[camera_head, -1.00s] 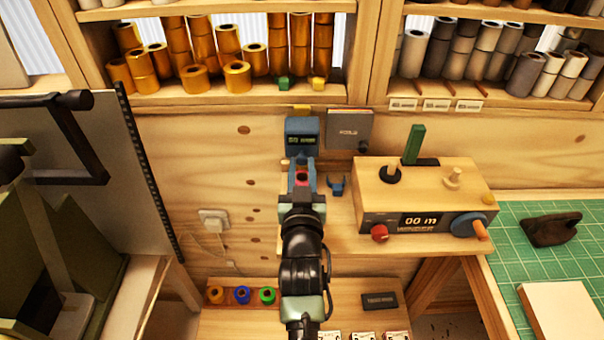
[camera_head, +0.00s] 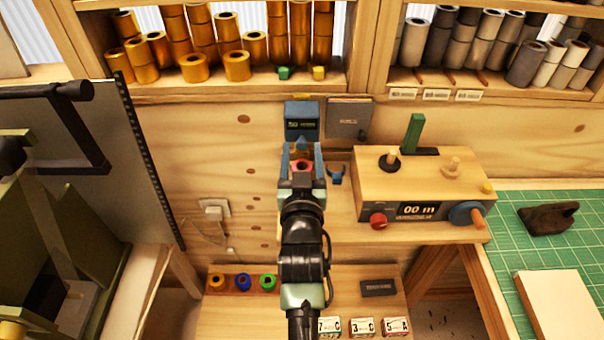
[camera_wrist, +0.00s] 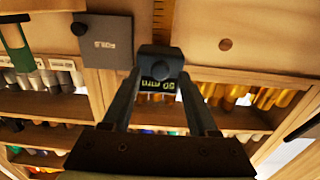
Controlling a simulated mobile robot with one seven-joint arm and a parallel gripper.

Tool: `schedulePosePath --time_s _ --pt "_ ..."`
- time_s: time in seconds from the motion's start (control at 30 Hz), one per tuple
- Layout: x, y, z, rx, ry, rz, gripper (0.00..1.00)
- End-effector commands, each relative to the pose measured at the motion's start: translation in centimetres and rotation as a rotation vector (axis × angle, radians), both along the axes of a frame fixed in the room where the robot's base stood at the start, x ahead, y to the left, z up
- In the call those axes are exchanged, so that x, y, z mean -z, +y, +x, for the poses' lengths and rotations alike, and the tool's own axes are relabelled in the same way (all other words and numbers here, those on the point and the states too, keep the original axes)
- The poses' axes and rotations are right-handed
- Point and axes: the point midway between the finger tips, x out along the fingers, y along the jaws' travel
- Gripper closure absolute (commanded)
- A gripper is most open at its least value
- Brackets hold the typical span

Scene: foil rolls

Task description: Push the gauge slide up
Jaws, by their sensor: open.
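The gauge (camera_head: 301,116) is a small dark blue box with a lit display on the wooden wall. In the wrist view the gauge (camera_wrist: 160,58) appears upside down, straight ahead between my fingers, with a rounded knob-like part (camera_wrist: 164,70) in front of its display. I cannot tell for sure whether this part is the slide. My gripper (camera_head: 302,150) is open and empty just below the gauge in the head view, with a finger to each side. Contact with the gauge cannot be made out. A red round thing (camera_head: 302,165) shows between the fingers.
A grey plate (camera_head: 349,118) is on the wall right beside the gauge. A wooden counter box (camera_head: 430,175) with knobs and a green lever stands to the right. A blue hook-like piece (camera_head: 336,174) is close to my gripper. Shelves of foil rolls are above.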

Motion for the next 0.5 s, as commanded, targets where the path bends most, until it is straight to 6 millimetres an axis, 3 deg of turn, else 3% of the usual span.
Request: schedulePosePath --time_s 0.5 --pt "0.3 0.0 -8.8 0.000 0.000 0.000 0.41"
